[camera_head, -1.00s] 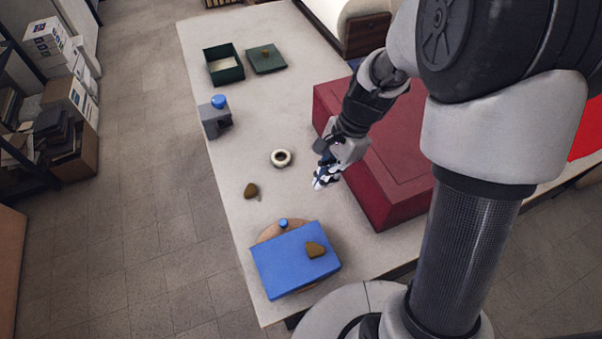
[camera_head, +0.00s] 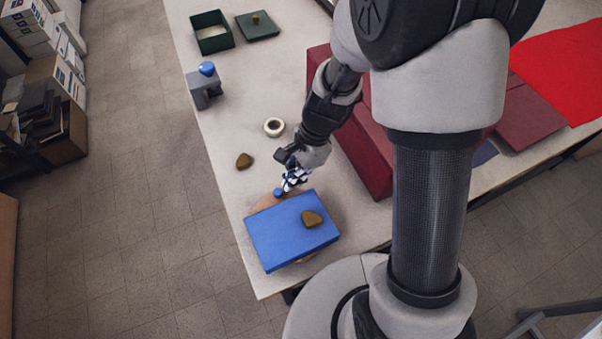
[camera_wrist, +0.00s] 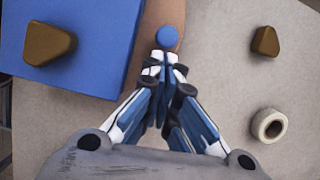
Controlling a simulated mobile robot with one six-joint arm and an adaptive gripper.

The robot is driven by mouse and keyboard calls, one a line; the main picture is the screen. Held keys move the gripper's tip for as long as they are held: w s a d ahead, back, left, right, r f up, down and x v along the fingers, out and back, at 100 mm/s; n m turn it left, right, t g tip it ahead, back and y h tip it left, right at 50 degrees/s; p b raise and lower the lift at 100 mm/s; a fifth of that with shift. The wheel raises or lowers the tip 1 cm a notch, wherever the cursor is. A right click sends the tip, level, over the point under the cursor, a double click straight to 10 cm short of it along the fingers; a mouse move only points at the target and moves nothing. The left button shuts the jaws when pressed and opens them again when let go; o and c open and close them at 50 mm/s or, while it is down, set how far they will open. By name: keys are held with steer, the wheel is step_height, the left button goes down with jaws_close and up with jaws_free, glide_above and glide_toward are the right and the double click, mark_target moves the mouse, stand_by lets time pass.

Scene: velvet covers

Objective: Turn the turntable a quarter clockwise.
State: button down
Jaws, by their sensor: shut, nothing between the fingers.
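The turntable (camera_head: 263,203) is a round tan disc near the table's front left corner, mostly hidden under a blue box (camera_head: 290,236). A brown rounded-triangle block (camera_head: 312,219) lies on the box. A small blue knob (camera_head: 278,192) stands at the turntable's far edge; it also shows in the wrist view (camera_wrist: 167,37). My gripper (camera_head: 287,187) is shut and empty, with its fingertips close beside the knob. In the wrist view the fingertips (camera_wrist: 163,60) sit just below the knob; I cannot tell whether they touch it.
A second brown block (camera_head: 244,161) and a white ring (camera_head: 274,127) lie beyond the turntable. A grey block with a blue top (camera_head: 205,87), an open green box (camera_head: 211,33) and its lid (camera_head: 257,26) stand farther back. A dark red box (camera_head: 362,150) is right of my gripper.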

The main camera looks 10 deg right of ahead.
steer(key=shift+s+a+n+p, duration=0.15)
steer(key=shift+a+n+p, duration=0.2)
steer(key=shift+a, duration=0.35)
